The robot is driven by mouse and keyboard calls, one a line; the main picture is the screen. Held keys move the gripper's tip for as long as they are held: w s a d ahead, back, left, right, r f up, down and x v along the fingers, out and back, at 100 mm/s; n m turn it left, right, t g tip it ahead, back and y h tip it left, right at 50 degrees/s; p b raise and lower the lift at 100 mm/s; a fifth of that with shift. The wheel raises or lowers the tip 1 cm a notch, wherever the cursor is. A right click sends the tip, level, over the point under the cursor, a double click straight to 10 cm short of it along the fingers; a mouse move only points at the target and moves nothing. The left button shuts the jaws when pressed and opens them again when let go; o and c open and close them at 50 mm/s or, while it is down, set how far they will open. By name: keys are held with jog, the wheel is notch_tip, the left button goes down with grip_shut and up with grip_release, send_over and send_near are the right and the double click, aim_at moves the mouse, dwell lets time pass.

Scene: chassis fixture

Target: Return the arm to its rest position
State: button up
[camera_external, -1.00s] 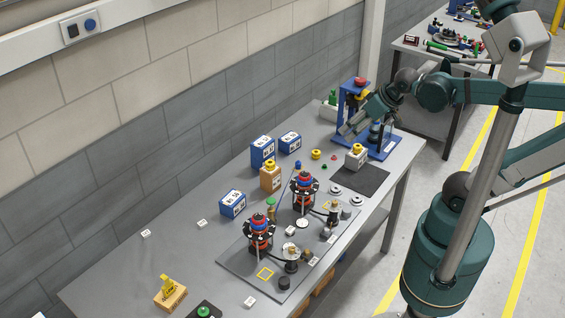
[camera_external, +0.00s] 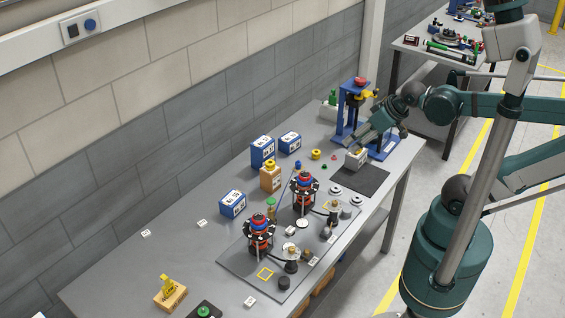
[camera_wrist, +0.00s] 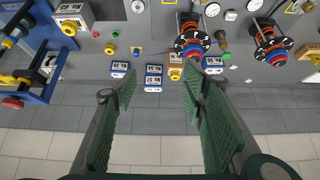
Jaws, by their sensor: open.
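My gripper (camera_external: 350,143) hangs at the far end of the bench in the external view, in front of the blue press stand (camera_external: 341,118). From this angle it overlaps the top of a pale block (camera_external: 356,160); I cannot tell the gap between them. In the wrist view my gripper (camera_wrist: 158,92) has its two green-padded fingers wide apart with nothing between them. The wall and the bench's rear edge show beyond them. My arm reaches in from the right above the bench.
The grey bench (camera_external: 190,250) carries blue boxes (camera_external: 232,204), an orange block (camera_external: 270,179) and two red-and-black round assemblies (camera_external: 259,232) on a dark plate (camera_external: 240,262). The wall runs along its back. A second bench (camera_external: 450,57) stands behind.

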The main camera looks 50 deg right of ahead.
notch_tip(320, 180, down, 8)
jog(key=b, duration=0.7)
jog(key=shift+f+b, duration=0.2)
jog(key=shift+b, duration=0.2)
dwell(0.5)
